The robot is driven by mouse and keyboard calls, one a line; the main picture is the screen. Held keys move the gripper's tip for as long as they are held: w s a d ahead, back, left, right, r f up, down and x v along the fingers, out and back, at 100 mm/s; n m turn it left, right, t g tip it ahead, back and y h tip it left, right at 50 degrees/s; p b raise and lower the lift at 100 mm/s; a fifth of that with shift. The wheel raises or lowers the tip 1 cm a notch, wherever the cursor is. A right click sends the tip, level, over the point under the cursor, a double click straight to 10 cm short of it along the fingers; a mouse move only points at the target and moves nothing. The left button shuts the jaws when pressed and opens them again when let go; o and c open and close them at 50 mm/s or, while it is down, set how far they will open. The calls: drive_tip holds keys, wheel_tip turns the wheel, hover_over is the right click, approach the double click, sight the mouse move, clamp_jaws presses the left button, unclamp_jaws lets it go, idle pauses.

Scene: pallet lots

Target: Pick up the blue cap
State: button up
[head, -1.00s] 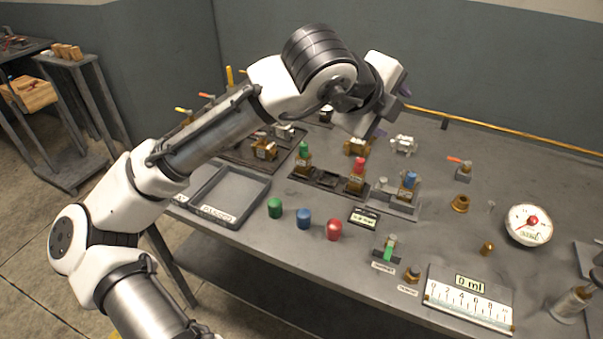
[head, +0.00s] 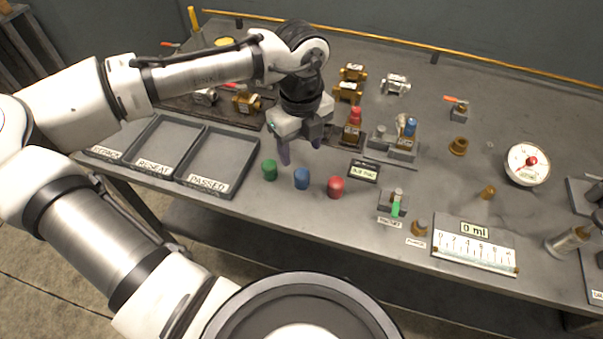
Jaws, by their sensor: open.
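The blue cap (head: 302,179) stands upright near the front edge of the table, between a green cap (head: 269,169) on its left and a red cap (head: 336,187) on its right. My gripper (head: 300,151) is open and empty, with its fingers pointing down. In the picture it is just above the blue cap; it appears to be behind the caps, and its exact height is unclear. The cap is fully visible and not touched by the fingers.
Trays, one marked PASSED (head: 232,158), lie to the left. A small display (head: 364,171) and a brass valve with a red top (head: 351,127) are to the right. Another blue top (head: 410,126) sits on a fixture. A gauge (head: 527,164) stands far right.

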sight(302, 172)
wheel_tip(302, 172, down, 3)
drive_tip(key=shift+r, duration=0.1)
drive_tip(key=f, duration=0.2)
drive_tip(key=s+f+p, duration=0.1)
drive_tip(key=f, duration=0.1)
drive_tip(key=shift+d+f, duration=0.1)
drive_tip(key=shift+f, duration=0.55)
drive_tip(key=c, duration=1.1)
drive_tip(key=shift+o, duration=0.2)
drive_tip(key=shift+r, duration=0.15)
wheel_tip(302, 172, up, 20)
drive_tip(key=b, duration=0.1)
